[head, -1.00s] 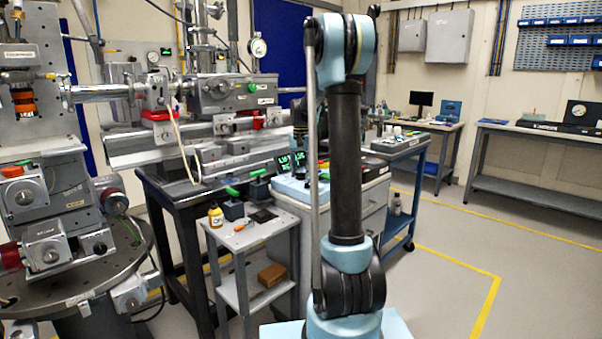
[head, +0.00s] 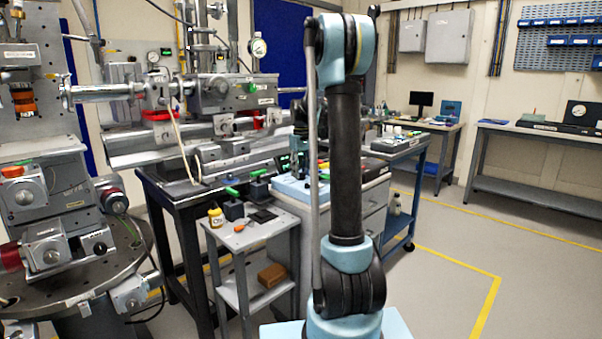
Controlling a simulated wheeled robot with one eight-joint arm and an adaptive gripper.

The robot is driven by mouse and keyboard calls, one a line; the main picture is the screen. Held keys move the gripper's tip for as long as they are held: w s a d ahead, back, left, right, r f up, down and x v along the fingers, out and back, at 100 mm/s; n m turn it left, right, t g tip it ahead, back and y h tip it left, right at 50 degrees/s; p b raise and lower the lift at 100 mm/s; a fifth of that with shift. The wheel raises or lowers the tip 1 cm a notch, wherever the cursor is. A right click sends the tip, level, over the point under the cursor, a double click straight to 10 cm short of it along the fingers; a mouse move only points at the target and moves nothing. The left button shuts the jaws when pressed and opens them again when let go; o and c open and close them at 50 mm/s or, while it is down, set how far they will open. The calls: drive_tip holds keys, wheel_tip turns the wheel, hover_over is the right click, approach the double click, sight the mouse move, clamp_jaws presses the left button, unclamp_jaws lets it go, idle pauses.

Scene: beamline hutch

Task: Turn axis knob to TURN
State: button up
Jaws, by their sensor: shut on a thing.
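A pale blue unit (head: 291,188) sits on the grey cabinet behind my arm, beside a small dark display with green digits (head: 284,163). My upright arm link and a dark part of my wrist cover much of this spot. No knob marked TURN can be read. My gripper is hidden behind my own arm, so its jaws and what they touch do not show. Other knobs show on the left-hand stages: a black one (head: 99,248) and a dark one with a red collar (head: 117,204). I cannot tell which knob is the axis knob.
A small grey side table (head: 233,240) holds a yellow-labelled bottle (head: 215,217) and dark blocks with green handles. A brown block (head: 272,274) lies on its lower shelf. A blue cart (head: 400,150) stands right of my arm. Floor at right is clear.

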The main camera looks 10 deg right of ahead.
drive_tip(key=shift+d+n, duration=0.1)
drive_tip(key=shift+n, duration=1.6)
drive_tip(key=shift+d, duration=0.1)
drive_tip(key=o, duration=1.1)
drive_tip(key=shift+c, duration=0.2)
drive_tip(key=shift+r, duration=0.3)
wheel_tip(320, 180, up, 11)
